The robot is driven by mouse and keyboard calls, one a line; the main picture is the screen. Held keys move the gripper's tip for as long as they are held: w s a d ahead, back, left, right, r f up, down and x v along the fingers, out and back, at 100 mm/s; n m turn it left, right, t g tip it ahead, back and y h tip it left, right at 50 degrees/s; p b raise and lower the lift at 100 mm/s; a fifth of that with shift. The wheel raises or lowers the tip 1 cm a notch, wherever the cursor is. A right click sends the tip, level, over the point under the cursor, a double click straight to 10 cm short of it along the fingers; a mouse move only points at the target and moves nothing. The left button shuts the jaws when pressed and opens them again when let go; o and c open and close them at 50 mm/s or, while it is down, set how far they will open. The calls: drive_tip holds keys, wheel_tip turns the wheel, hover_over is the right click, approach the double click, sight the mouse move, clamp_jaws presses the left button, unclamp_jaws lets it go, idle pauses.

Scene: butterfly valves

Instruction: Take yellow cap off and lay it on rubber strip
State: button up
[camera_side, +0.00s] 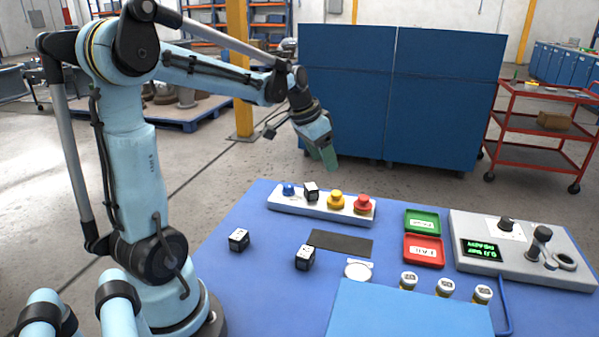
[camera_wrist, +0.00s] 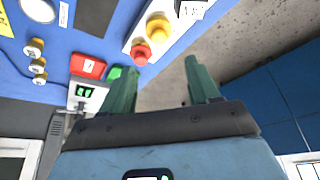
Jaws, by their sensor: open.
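The yellow cap (camera_side: 336,199) sits on a long pale block (camera_side: 315,208), between a dark cube and a red knob. It also shows in the wrist view (camera_wrist: 158,28) at the top centre. The rubber strip (camera_side: 340,243) is a flat, dark rectangle on the blue table, in front of the block, and looks bare. It shows at the top left of the wrist view (camera_wrist: 93,14). My gripper (camera_side: 326,158) hangs in the air above and behind the block. Its green fingers (camera_wrist: 160,68) are apart with nothing between them.
On the block are a blue knob (camera_side: 289,190), a dark cube (camera_side: 311,191) and a red knob (camera_side: 363,203). Two more cubes (camera_side: 239,239) (camera_side: 305,257), a white disc (camera_side: 358,270), several jars (camera_side: 445,287), green and red trays (camera_side: 423,250) and a control box (camera_side: 520,248) stand around the strip.

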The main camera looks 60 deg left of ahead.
sight(336, 193)
drive_tip(key=x, duration=1.1)
drive_tip(key=shift+f, duration=0.25)
drive_tip(key=shift+c, duration=0.2)
drive_tip(key=c, duration=1.1)
